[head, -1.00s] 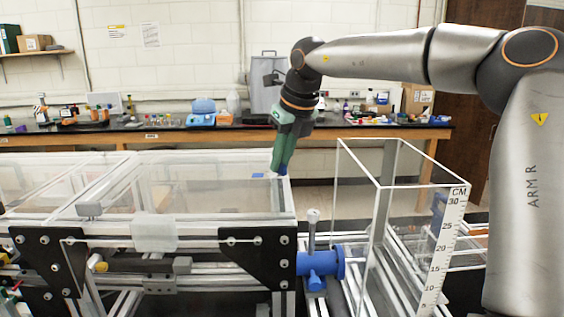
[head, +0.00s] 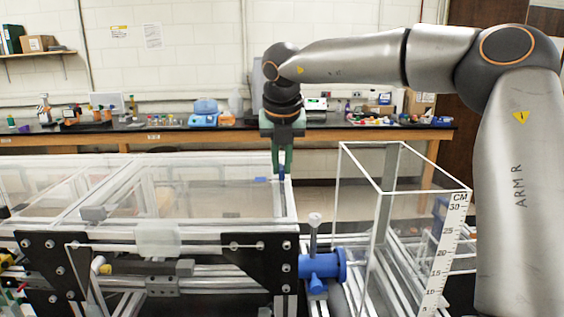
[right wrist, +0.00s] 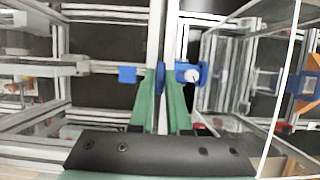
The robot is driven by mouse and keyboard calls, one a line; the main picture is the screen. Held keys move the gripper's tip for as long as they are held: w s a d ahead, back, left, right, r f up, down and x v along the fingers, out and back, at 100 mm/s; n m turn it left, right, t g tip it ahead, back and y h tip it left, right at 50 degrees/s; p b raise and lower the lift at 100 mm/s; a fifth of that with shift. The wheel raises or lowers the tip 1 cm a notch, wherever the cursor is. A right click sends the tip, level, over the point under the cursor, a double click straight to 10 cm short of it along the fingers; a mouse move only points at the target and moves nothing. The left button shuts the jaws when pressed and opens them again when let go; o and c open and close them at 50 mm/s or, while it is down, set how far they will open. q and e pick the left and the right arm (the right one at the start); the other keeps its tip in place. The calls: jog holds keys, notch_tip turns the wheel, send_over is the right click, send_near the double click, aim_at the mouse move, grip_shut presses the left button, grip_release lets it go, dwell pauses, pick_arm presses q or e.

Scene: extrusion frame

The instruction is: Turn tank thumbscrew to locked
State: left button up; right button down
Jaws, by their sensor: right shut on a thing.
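The clear tank (head: 215,200) fills the left and middle of the head view, set in a metal extrusion frame. My right gripper (head: 281,176) points straight down at the tank's right end. Its green fingers are shut on a blue thumbscrew, which shows as a narrow blue piece (right wrist: 160,78) between the fingertips in the right wrist view. The fingers partly hide it, and I cannot tell its turn angle. A small blue block (right wrist: 127,74) sits just left of the fingers in that view. My left gripper is in neither view.
A blue valve (head: 322,266) with a white-topped upright handle sits just right of the tank's end. A clear box (head: 440,240) with a centimetre scale stands farther right. A bench (head: 230,136) with lab items runs along the back wall.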

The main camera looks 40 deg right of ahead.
dwell(0.4)
jog(key=c, duration=0.9)
grip_release()
jog(key=p+v, duration=0.1)
jog(key=v, duration=1.1)
jog(key=shift+r, duration=0.25)
jog(key=shift+s, duration=0.1)
